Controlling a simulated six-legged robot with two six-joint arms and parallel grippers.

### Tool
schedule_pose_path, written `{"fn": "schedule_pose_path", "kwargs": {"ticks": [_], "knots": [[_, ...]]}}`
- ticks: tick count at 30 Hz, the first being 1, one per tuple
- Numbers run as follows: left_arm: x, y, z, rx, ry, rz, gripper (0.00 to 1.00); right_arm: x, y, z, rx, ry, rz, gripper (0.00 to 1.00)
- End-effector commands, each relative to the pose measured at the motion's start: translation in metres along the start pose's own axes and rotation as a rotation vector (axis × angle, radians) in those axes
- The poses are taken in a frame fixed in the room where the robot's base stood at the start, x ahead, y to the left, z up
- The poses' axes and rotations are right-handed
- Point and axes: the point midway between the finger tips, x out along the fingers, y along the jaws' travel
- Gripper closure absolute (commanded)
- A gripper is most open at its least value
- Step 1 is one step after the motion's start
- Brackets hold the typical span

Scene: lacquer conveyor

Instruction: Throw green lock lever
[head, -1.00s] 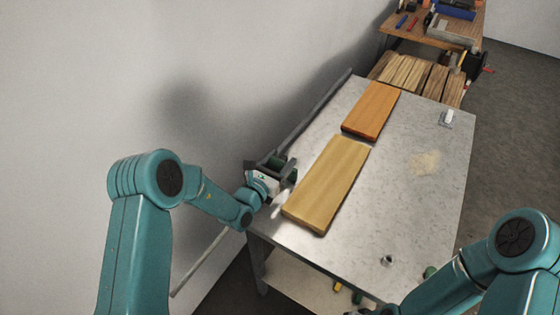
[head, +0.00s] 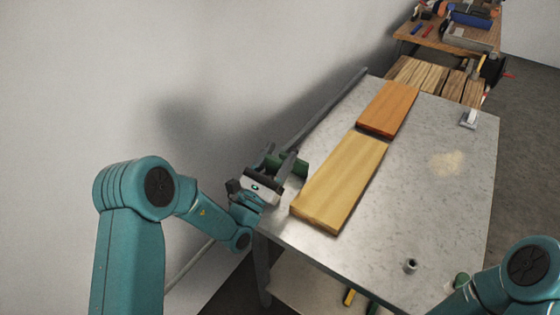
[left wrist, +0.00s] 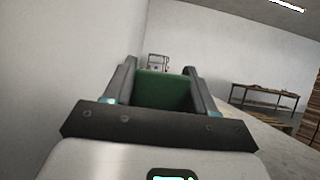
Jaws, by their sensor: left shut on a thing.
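A green part (head: 298,166), which looks like the lock lever, is at the table's left edge, beside the near end of the pale board. My left gripper (head: 275,163) is at this green part, with its dark fingers on either side of it. In the left wrist view a green block (left wrist: 162,90) fills the space between the two fingers, and the jaws are shut on it. The lower end of the green part is hidden by the gripper. Only part of my right arm shows at the lower right, and its gripper is out of view.
A pale yellow board (head: 340,185) and an orange board (head: 388,108) lie end to end on the grey table (head: 440,210). A small pale fitting (head: 468,119) and a metal knob (head: 411,265) stand on it. A wall is close on the left. The table's right part is mostly clear.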

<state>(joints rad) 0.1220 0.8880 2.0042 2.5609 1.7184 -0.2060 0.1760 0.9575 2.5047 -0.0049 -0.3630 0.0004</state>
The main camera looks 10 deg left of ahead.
Motion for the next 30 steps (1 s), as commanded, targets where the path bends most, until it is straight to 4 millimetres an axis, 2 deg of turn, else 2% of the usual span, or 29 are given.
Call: {"fn": "schedule_pose_path", "kwargs": {"ticks": [5,6,7,15,18,20,30], "knots": [[0.000,0.000,0.000,0.000,0.002,0.000,0.99,-0.001,0.000,0.000,0.000,0.000,0.000,0.57],[0.000,0.000,0.000,0.000,0.002,0.000,0.31,-0.001,0.000,0.000,0.000,0.000,0.000,0.57],[0.000,0.000,0.000,0.000,0.002,0.000,0.23,-0.001,0.000,0.000,0.000,0.000,0.000,0.57],[0.000,0.000,0.000,0.000,0.003,0.000,0.23,-0.001,0.000,0.000,0.000,0.000,0.000,0.57],[-0.006,0.000,-0.002,0.000,0.004,0.001,0.23,0.003,0.001,0.000,0.000,0.000,0.000,0.57],[-0.014,0.001,-0.003,0.000,0.004,0.001,0.23,0.007,0.003,0.000,0.000,0.000,0.000,0.57],[-0.083,0.001,0.036,0.000,0.005,0.003,0.23,0.016,0.006,0.000,0.000,0.000,0.000,0.57]]}}
